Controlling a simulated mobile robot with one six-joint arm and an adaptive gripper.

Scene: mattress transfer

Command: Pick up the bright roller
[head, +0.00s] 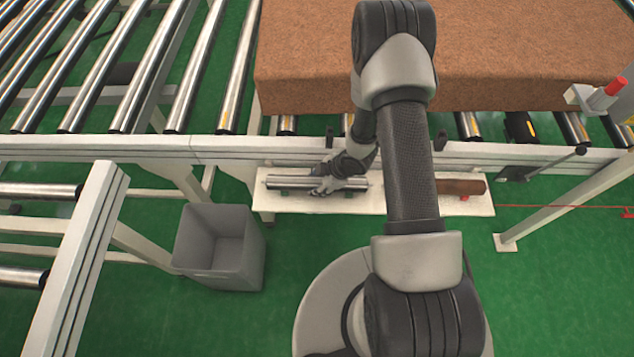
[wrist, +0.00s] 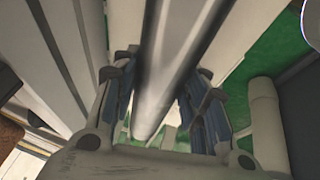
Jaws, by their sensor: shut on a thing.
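The bright roller (head: 290,182) is a shiny silver cylinder at the shelf below the conveyor edge in the head view, lying roughly level. Whether the roller touches the shelf is hard to tell. Part of it is hidden by the gripper and arm.
The white shelf (head: 400,204) also bears a brown roller (head: 460,187) at the right. A grey bin (head: 218,247) stands on the green floor at left. A brown mattress (head: 510,55) lies on the conveyor above. A conveyor frame (head: 80,255) stands at the left.

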